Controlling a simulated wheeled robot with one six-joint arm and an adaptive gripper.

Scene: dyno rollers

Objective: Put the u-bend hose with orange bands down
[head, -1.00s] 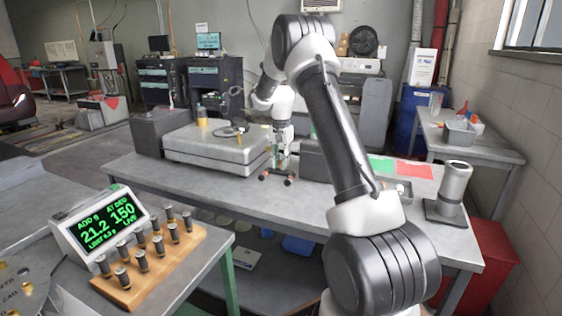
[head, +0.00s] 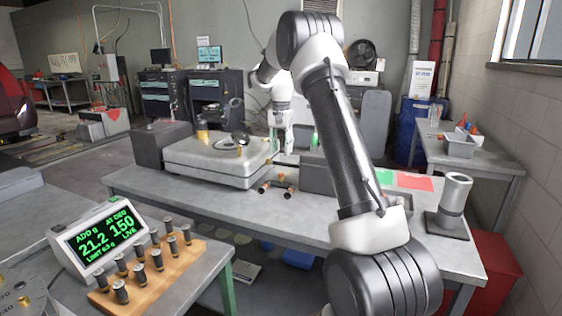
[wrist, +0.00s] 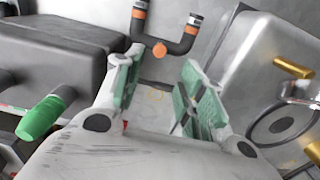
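The u-bend hose with orange bands (head: 275,190) rests on the grey workbench (head: 225,211), in front of the gap between the steel slab and a dark box. In the wrist view the hose (wrist: 158,45) is a dark U with orange bands on both arms and at the bend. My gripper (head: 281,148) is above and behind the hose in the head view. In the wrist view its green-padded fingers (wrist: 162,75) stand apart with nothing between them, and the hose lies beyond the fingertips, apparently clear of them.
The steel slab (head: 213,165) with brass fittings and a black ring stands left of my gripper. The dark box (head: 318,178) stands right of it. A metal cylinder on a base (head: 452,205) is at the bench's right end. The front bench strip is bare.

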